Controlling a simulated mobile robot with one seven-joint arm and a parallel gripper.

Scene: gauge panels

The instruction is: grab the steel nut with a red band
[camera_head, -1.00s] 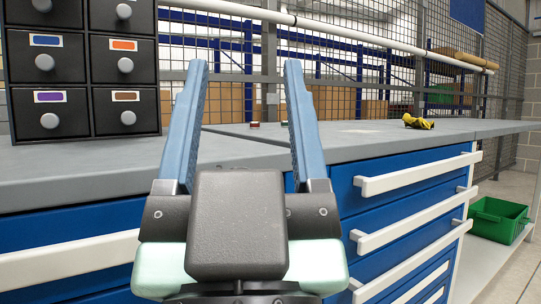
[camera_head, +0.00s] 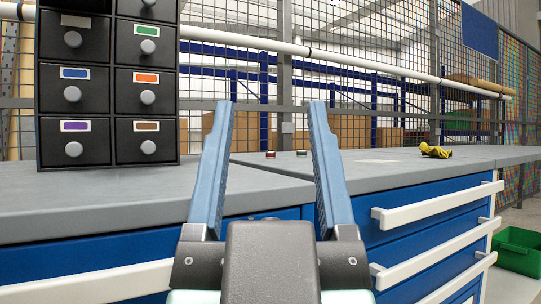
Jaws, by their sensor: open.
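A small steel nut with a red band (camera_head: 270,154) lies on the grey workbench (camera_head: 90,205), towards its back. A similar small nut with a green band (camera_head: 302,153) lies just to its right. My gripper (camera_head: 272,108) is open and empty, its two blue fingers spread wide and pointing forward. Both nuts appear between the fingers in the picture, but they lie farther away on the bench and are not touched.
A black drawer cabinet (camera_head: 110,109) with coloured labels stands on the bench at the left. Yellow-black gloves (camera_head: 434,151) lie at the right. White drawer handles (camera_head: 437,206) jut from the blue front. A green crate (camera_head: 519,250) sits low right. Wire mesh stands behind.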

